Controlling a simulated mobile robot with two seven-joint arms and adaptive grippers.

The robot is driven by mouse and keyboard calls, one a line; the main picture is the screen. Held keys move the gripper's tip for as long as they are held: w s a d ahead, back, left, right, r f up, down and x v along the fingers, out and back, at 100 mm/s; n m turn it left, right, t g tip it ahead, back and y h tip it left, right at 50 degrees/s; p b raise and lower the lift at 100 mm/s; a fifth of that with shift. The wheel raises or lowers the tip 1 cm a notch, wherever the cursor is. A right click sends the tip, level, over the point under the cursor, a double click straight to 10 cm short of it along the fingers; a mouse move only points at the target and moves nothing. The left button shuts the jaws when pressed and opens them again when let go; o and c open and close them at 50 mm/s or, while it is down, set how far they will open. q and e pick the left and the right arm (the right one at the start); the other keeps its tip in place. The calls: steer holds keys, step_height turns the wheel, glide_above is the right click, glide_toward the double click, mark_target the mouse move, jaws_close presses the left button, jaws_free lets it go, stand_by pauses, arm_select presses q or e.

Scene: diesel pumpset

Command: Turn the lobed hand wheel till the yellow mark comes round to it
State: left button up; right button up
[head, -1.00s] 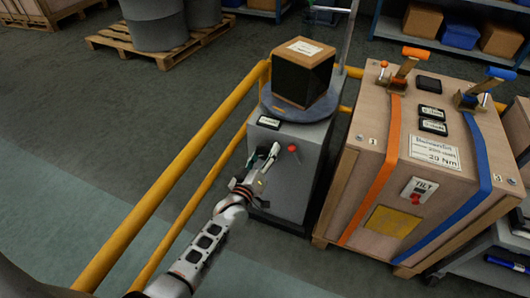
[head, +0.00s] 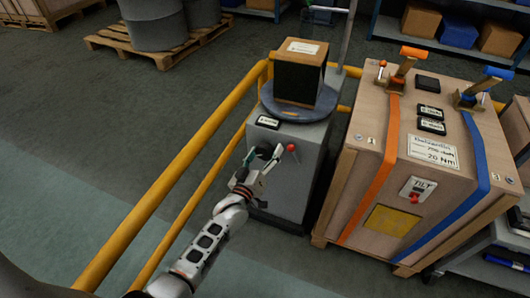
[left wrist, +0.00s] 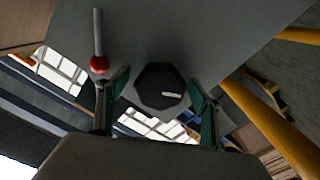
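The dark lobed hand wheel (left wrist: 150,82) is on the front of a grey pedestal (head: 302,165). It carries a short pale bar on its face, toward the lower right in the left wrist view; I cannot tell if it is yellow. My left gripper (head: 264,160) is at the wheel. In the left wrist view its green-padded fingers (left wrist: 159,82) stand open on either side of the wheel, with a visible gap at each side. In the head view the fingers partly hide the wheel. My right gripper is in neither view.
A red-knobbed lever (head: 292,148) sticks out close beside the wheel; it also shows in the left wrist view (left wrist: 98,64). A box (head: 299,74) sits on the blue-grey turntable (head: 290,113). Yellow rails (head: 170,183) run to the left, and a strapped wooden crate (head: 365,190) stands right.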

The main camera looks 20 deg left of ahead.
mark_target(265, 145)
arm_select(q)
steer(key=shift+r, duration=0.15)
step_height(265, 145, up, 10)
steer(key=shift+f, duration=0.1)
stand_by(0.5)
stand_by(0.3)
